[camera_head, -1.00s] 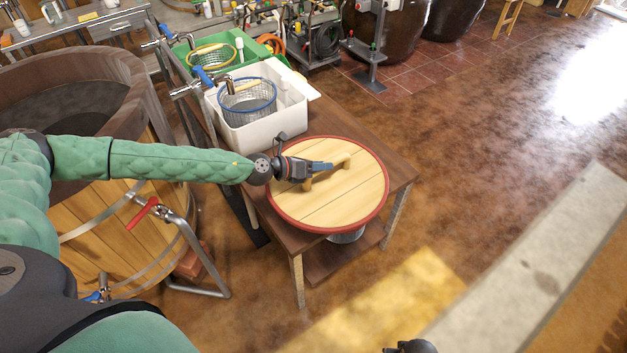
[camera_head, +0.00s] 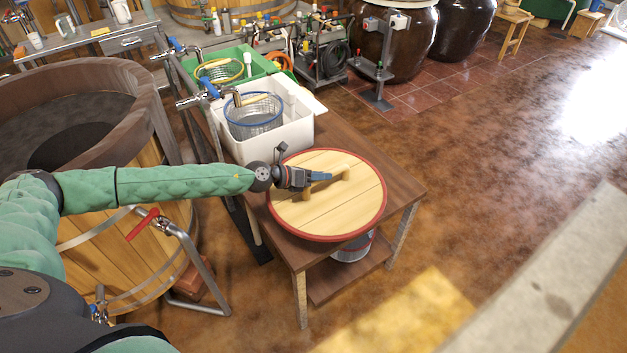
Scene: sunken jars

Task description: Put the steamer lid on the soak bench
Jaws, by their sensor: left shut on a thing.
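The steamer lid (camera_head: 330,218) is a round board of pale wood with a red rim and a wooden bar handle (camera_head: 335,184). It is level over the front part of a dark brown wooden bench (camera_head: 398,183), which I take for the soak bench. The lid hides much of the bench's top, and its near rim reaches the bench's front edge. I cannot tell whether it rests on the top or hangs just above. My left gripper (camera_head: 322,177) is shut on the lid's handle, coming from the left. My right gripper is not in view.
A white tub (camera_head: 294,130) with a wire basket (camera_head: 253,118) stands on the bench behind the lid. A metal pot (camera_head: 354,249) is on the lower shelf. A large wooden vat (camera_head: 155,170) with a red-handled tap is at left. Open floor lies to the right.

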